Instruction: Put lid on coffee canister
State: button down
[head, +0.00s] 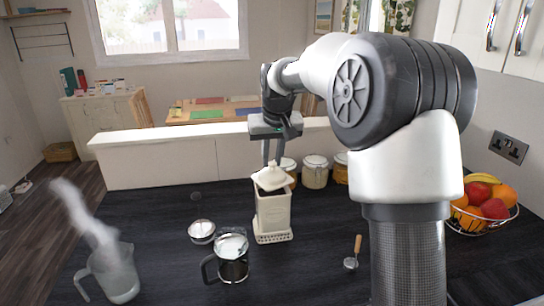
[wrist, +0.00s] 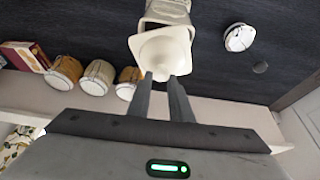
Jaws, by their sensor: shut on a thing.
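The cream square coffee canister (head: 273,215) stands upright on the dark counter; part of it shows in the wrist view (wrist: 168,10). Its cream lid (head: 271,179) is at the canister's top, tilted; it also shows in the wrist view (wrist: 163,48). My gripper (head: 270,162) is above the canister, pointing down, with its fingers shut on the lid's knob. In the wrist view the fingertips (wrist: 160,77) meet at the lid. A dark gap shows between lid and canister in the wrist view, so the lid does not sit flat. Whether its edge touches the rim is unclear.
A French press (head: 232,262) and a small lidded white bowl (head: 201,231) stand left of the canister. A steaming jug (head: 118,275) is farther left. A wooden-handled scoop (head: 352,262) lies to the right. Jars (head: 315,172) stand behind; a fruit basket (head: 485,226) is far right.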

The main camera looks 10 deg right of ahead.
aim_at(274, 183)
jog(key=shift+f+b, duration=0.35)
jog(key=shift+f, duration=0.35)
jog(key=shift+f, duration=0.6)
dwell(1.2)
jog(key=c, duration=1.9)
grip_release()
jog(key=shift+o, duration=0.2)
jog(key=shift+r, duration=0.1)
jog(key=p+v, duration=0.5)
jog(key=v, duration=0.6)
jog(key=shift+s, duration=0.15)
